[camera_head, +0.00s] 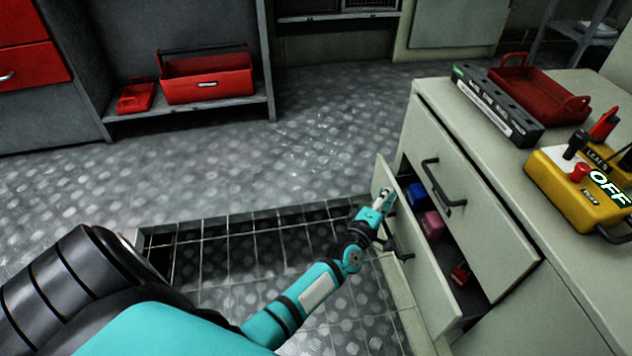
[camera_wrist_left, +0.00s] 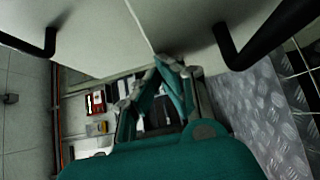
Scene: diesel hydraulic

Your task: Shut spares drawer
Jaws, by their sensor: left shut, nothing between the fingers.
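The spares drawer (camera_head: 427,278) is the lower drawer of the pale cabinet and stands partly open. Its dark handle (camera_head: 397,246) is on the front panel. Inside lie a blue item (camera_head: 416,194), a pink item (camera_head: 433,225) and a small red padlock-like item (camera_head: 460,273). My left gripper (camera_head: 385,197) is shut and empty, at the far end of the drawer front, close to the panel. I cannot tell whether it touches. In the left wrist view the gripper (camera_wrist_left: 172,70) is near the pale panels, with dark handles on both sides. My right gripper is not in view.
The upper drawer (camera_head: 475,190) looks shut. On the cabinet top are a yellow control box marked OFF (camera_head: 580,190), a black case (camera_head: 497,105) and a red tray (camera_head: 540,92). Red toolboxes (camera_head: 207,80) stand on a low shelf at left. The metal floor between is clear.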

